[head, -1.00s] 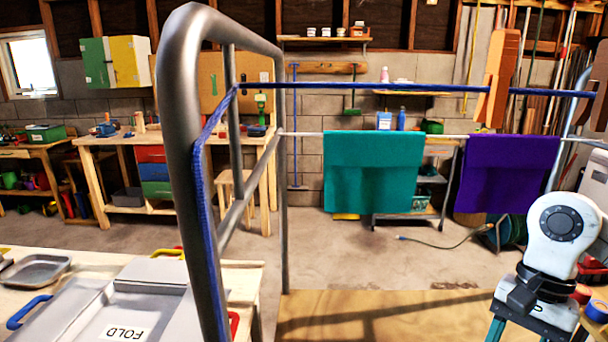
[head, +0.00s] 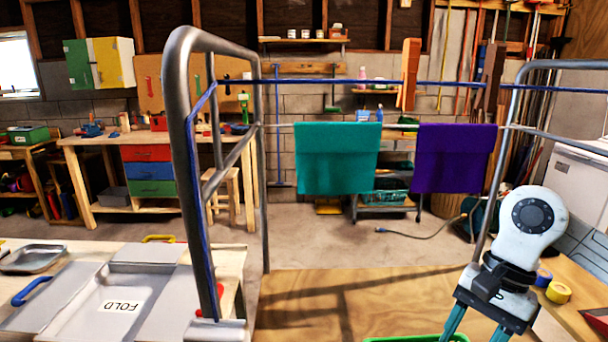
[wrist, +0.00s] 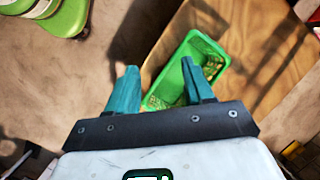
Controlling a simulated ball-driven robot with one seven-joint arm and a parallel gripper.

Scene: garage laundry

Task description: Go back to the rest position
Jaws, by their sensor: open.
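My gripper (head: 475,325) is at the lower right of the head view, pointing down with its teal fingers apart. In the wrist view my gripper (wrist: 158,85) is open, with nothing between the fingers. A green basket (wrist: 212,48) lies below and beyond the fingers on the wooden board. Only the basket's green rim (head: 415,339) shows at the bottom edge of the head view. A teal cloth (head: 338,160) and a purple cloth (head: 452,160) hang over the rail of the metal rack (head: 185,150), away from my gripper.
A wooden board (head: 375,295) spans the rack's base. On the left, a table holds a FOLD board (head: 120,300) and a metal tray (head: 33,258). Yellow and blue tape rolls (head: 558,292) lie right of my gripper. A blue cord (head: 350,82) runs across the rack.

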